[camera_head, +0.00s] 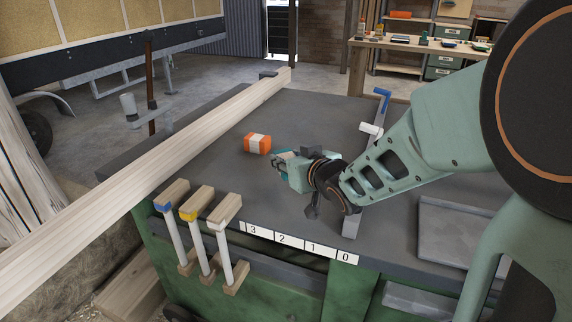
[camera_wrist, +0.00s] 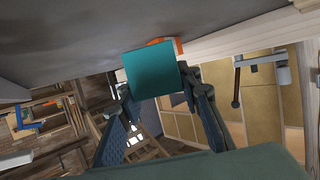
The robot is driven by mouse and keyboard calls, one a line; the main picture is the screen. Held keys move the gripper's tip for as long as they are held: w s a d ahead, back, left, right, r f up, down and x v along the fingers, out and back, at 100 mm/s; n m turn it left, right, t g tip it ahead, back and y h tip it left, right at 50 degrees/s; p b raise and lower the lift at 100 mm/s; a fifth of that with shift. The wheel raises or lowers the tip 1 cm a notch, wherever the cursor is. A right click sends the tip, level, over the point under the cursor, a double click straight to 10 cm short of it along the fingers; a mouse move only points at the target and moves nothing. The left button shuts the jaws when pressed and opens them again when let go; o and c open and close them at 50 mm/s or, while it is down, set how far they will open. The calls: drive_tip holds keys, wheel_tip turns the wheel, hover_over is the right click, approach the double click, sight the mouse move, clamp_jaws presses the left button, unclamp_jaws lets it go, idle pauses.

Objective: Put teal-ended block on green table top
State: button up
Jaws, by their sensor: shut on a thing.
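My gripper (camera_head: 281,162) is over the dark grey top (camera_head: 325,112) of the green table, low down and to the right of the orange-ended block. In the wrist view my gripper (camera_wrist: 158,88) is shut on the teal-ended block (camera_wrist: 152,70), whose flat teal face shows between the fingers. In the head view the block is mostly hidden by the gripper. I cannot tell whether it touches the table top.
An orange-ended block (camera_head: 257,143) with a pale middle stands on the table top. A long wooden plank (camera_head: 150,165) lies along the left side. Clamps with wooden handles (camera_head: 197,205) hang at the front edge. A blue-handled lever (camera_head: 382,98) stands at right. The back middle is clear.

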sight(283, 172)
drive_tip(key=shift+w+a+f, duration=0.1)
drive_tip(key=shift+a+f, duration=0.2)
drive_tip(key=shift+f, duration=0.15)
drive_tip(key=shift+w+a+f+b, duration=0.15)
drive_tip(key=shift+f+b, duration=0.35)
drive_tip(key=shift+f, duration=0.35)
drive_tip(key=shift+s+a+f+b, duration=0.1)
drive_tip(key=shift+f+b, duration=0.4)
drive_tip(key=shift+f, duration=0.35)
drive_tip(key=shift+f, duration=0.3)
drive_tip(key=o, duration=1.1)
drive_tip(key=shift+r, duration=0.1)
drive_tip(key=shift+o, duration=0.2)
drive_tip(key=shift+r, duration=0.25)
